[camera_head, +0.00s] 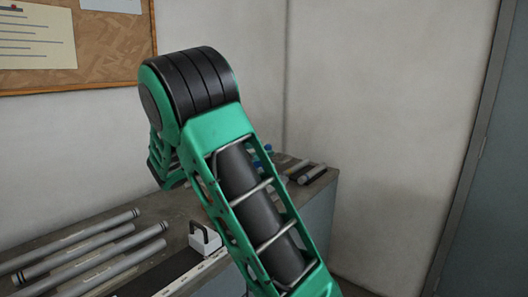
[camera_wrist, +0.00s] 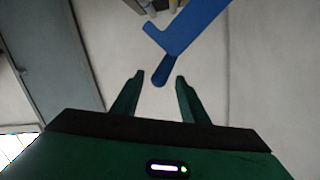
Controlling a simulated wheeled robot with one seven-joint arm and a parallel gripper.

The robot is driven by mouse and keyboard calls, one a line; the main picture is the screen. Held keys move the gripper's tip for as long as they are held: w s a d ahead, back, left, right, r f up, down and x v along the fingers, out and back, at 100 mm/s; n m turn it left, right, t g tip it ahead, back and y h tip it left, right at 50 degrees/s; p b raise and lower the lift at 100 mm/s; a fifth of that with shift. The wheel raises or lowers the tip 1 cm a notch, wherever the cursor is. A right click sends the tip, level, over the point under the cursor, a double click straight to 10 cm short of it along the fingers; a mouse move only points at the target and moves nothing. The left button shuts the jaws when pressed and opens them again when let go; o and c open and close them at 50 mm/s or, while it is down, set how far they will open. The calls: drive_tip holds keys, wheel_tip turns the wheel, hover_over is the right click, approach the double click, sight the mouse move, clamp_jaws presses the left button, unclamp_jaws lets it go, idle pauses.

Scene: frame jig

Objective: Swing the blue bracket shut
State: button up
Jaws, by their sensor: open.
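The blue bracket (camera_wrist: 188,32) shows at the top of the wrist view, a flat blue piece with a rounded tab at its lower end. My gripper (camera_wrist: 159,78) is open, its two green fingers spread apart. The rounded tab lies in the gap between the fingertips, with clear space on each side of it. I cannot tell how deep the tab is between the fingers. In the head view my own arm fills the middle, and neither the bracket nor my gripper can be made out.
A workbench (camera_head: 160,217) stands against the wall, with several grey tubes (camera_head: 85,248) at its left. A white block with a dark handle (camera_head: 204,239) sits near the middle. Small items lie at the bench's far end. A grey door (camera_head: 490,200) is at the right.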

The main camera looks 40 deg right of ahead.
drive_tip(key=a, duration=0.7)
drive_tip(key=shift+s+r, duration=0.25)
drive_tip(key=shift+r, duration=0.2)
